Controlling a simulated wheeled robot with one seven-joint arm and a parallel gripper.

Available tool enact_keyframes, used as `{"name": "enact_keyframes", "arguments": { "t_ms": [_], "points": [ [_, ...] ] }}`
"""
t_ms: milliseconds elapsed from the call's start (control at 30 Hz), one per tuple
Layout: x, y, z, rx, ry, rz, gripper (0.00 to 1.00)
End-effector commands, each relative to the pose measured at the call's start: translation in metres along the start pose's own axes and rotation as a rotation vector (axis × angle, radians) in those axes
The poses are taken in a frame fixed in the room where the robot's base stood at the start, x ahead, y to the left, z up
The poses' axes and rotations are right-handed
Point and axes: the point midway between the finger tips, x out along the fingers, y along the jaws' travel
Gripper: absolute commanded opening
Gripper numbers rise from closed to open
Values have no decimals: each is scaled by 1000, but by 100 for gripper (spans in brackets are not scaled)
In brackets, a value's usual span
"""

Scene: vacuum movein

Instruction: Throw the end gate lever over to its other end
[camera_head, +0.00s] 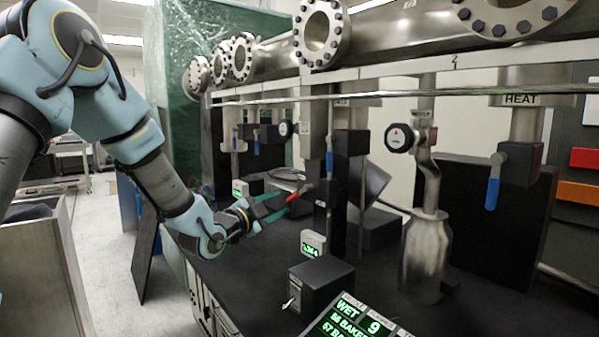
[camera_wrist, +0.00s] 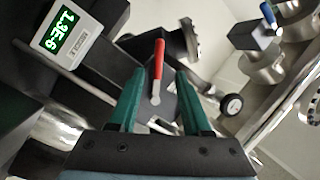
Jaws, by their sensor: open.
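A red-handled lever (camera_head: 296,197) sits on the dark valve block at the left end of the bench, below the manifold. In the wrist view the red lever (camera_wrist: 158,58) points up, with its metal pivot end lower down. My gripper (camera_head: 282,204) is open, with its green fingers reaching toward the lever from the left. In the wrist view my gripper (camera_wrist: 160,76) has one finger on each side of the lever, with gaps visible on both sides. I cannot tell how deep the lever sits between the fingertips.
A gauge box with a green readout (camera_wrist: 66,32) is close on the left in the wrist view. Blue-handled levers (camera_head: 492,193) hang along the manifold (camera_head: 400,45). A black box (camera_head: 321,284) and a lit display (camera_head: 350,322) stand at the bench front.

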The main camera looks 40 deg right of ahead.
Motion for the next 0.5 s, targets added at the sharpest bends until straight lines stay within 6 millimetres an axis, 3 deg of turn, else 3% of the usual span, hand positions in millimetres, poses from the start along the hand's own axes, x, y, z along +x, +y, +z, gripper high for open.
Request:
{"name": "enact_keyframes", "arguments": {
  "t_ms": [267,500],
  "points": [
    [13,2,-1,2,-16,7,48],
    [56,1,-1,0,-15,6,48]
  ]
}}
